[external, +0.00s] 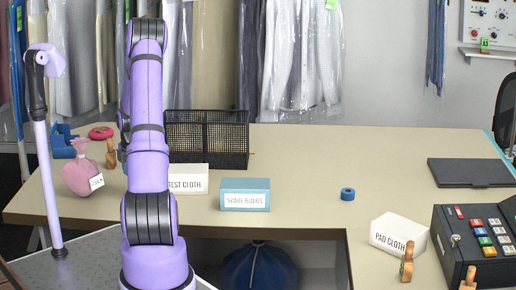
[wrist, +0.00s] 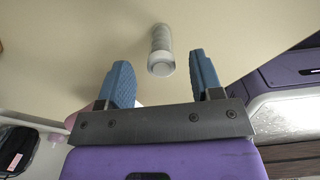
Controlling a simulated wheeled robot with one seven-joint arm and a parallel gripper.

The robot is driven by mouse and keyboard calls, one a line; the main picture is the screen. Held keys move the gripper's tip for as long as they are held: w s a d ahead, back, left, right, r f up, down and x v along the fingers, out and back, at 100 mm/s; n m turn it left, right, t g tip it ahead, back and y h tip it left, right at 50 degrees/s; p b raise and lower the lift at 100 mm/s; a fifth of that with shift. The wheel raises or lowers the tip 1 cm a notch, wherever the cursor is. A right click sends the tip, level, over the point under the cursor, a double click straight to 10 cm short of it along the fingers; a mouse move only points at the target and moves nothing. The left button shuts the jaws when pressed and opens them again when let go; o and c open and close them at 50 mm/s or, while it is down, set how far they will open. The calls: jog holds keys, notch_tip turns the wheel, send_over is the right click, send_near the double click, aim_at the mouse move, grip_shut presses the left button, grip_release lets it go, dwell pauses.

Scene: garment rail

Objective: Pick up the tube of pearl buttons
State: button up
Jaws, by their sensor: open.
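A pale tube with grey-white sides and a round white end (wrist: 160,50), which looks like the tube of pearl buttons, shows at the top middle of the wrist view against the beige tabletop. My gripper (wrist: 161,64) is open, with its two blue fingers apart. The near end of the tube lies in line with the gap between the fingertips, and its far part extends beyond them. I see no contact, and nothing is held. In the external view my arm covers the gripper, and I cannot make out the tube there.
The beige table (external: 300,150) bears a black mesh basket (external: 206,135), a test cloth box (external: 188,180), a spare bulbs box (external: 245,194), a pink bottle-shaped object (external: 78,178), a blue roll (external: 347,194) and a pad cloth box (external: 398,234). The table's middle right is clear.

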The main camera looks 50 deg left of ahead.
notch_tip(320, 180, down, 5)
jog(key=shift+d, duration=0.1)
jog(key=shift+c, duration=0.2)
jog(key=c, duration=1)
